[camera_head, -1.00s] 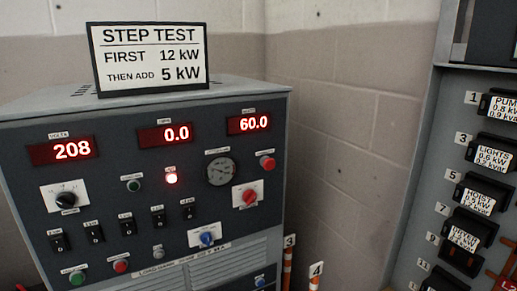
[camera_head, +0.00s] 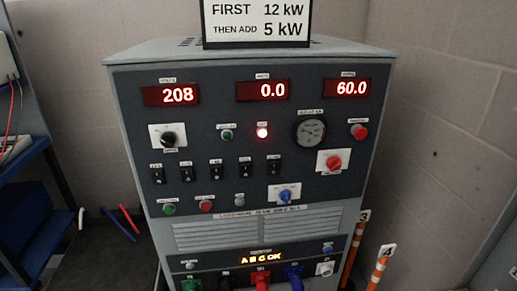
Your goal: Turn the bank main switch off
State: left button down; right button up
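A grey load bank cabinet (camera_head: 135,100) stands in the middle of the head view. Its panel carries a black rotary knob (camera_head: 168,139) on a white plate at left, a red rotary handle (camera_head: 333,161) on a white plate at right, and a blue rotary handle (camera_head: 285,195) on a white plate below. Their labels are too small to read, so I cannot tell which is the bank main switch. A row of small black toggle switches (camera_head: 215,170) sits between them. The red displays read 208 (camera_head: 178,96), 0.0 (camera_head: 263,91) and 60.0 (camera_head: 347,87). Neither gripper is in view.
A STEP TEST sign (camera_head: 257,22), cut off at the top, stands on the cabinet. A lit red lamp (camera_head: 262,132) shows on the panel. Coloured plugs (camera_head: 261,279) line the bottom. Orange-white posts (camera_head: 353,250) stand at right, a blue-framed bench (camera_head: 25,152) at left.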

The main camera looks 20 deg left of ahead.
aim_at(334, 163)
jog(key=k, duration=0.6)
jog(key=u, duration=0.95)
jog(key=i, duration=1.25)
jog(key=z, duration=0.4)
